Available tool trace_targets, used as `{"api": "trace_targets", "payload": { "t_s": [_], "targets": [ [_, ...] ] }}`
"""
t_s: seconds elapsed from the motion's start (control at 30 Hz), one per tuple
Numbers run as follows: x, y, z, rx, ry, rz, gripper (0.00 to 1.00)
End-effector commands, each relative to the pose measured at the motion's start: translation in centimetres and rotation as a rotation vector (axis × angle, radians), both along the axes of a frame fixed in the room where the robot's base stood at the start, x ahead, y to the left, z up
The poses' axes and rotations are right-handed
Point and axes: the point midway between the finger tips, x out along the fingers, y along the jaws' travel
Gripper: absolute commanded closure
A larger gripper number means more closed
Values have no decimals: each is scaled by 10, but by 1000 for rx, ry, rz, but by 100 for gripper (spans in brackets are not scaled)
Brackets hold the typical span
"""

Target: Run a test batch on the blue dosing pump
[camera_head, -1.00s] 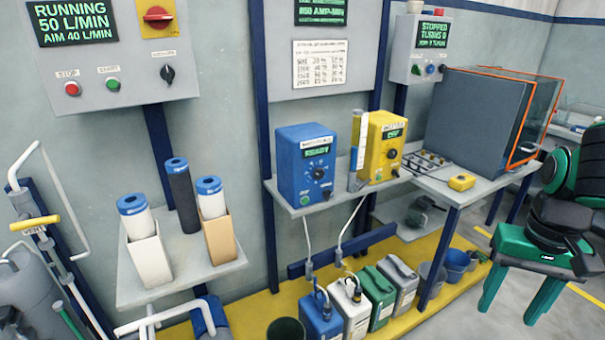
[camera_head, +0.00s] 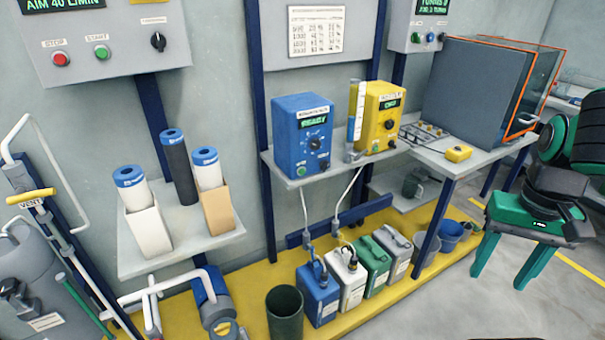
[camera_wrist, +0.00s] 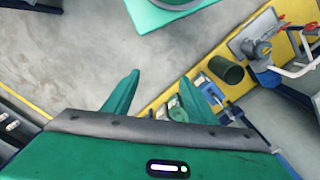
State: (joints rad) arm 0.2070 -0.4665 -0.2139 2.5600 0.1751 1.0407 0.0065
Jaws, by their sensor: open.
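The blue dosing pump (camera_head: 290,150) stands on a grey shelf (camera_head: 330,172) against the wall. Its display reads READY; a dial and small buttons, one green, are on its front. My green gripper (camera_head: 508,280) is at the right, well away from the pump, fingers pointing down, open and empty. In the wrist view my gripper (camera_wrist: 158,80) shows two spread fingers above the floor; the pump cannot be made out there.
Several jerrycans, including a blue one (camera_head: 318,293), stand on the yellow platform (camera_head: 400,290) beside a dark bin (camera_head: 284,312). Filter cartridges (camera_head: 180,165) stand on the left shelf. Grey floor is clear at the right front.

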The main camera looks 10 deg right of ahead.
Motion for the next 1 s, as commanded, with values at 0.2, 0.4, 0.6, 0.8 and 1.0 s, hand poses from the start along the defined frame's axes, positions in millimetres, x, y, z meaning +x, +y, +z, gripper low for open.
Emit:
{"api": "trace_targets", "payload": {
  "t_s": [0.2,0.4,0.6,0.8,1.0],
  "targets": [
    [0,0,0,0,0,0,48],
    [0,0,0,0,0,0,77],
    [0,0,0,0,0,0,100],
    [0,0,0,0,0,0,100],
    [0,0,0,0,0,0,100]
  ]
}}
